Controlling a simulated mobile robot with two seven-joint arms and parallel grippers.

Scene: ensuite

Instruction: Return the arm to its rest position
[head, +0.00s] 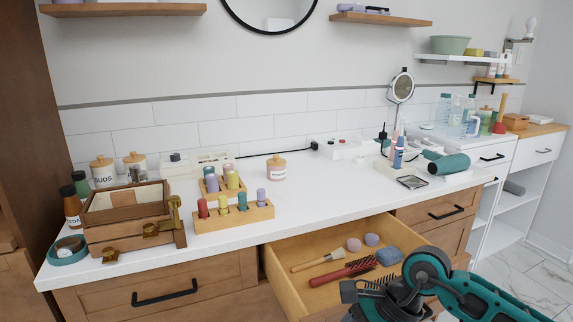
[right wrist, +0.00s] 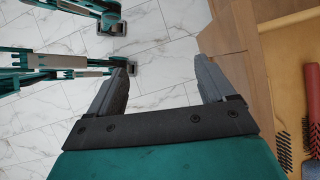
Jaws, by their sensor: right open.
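My right arm comes in from the lower right of the head view, with its gripper (head: 376,298) low in front of the open drawer (head: 290,248). In the right wrist view the two fingers of the right gripper (right wrist: 163,68) are spread apart with nothing between them. Tiled floor shows below the fingers, and the drawer's wooden front (right wrist: 240,62) is close on the right. The arm hides part of the drawer's right end. My left gripper is not seen in the head view.
The open drawer holds a red brush (head: 343,272), a wooden-handled brush (head: 318,261), a blue sponge-like block (head: 389,256) and round items. On the counter (head: 330,195) stand a wooden box (head: 125,222), a peg rack (head: 235,216) and a teal hair dryer (head: 447,163). The counter's middle is clear.

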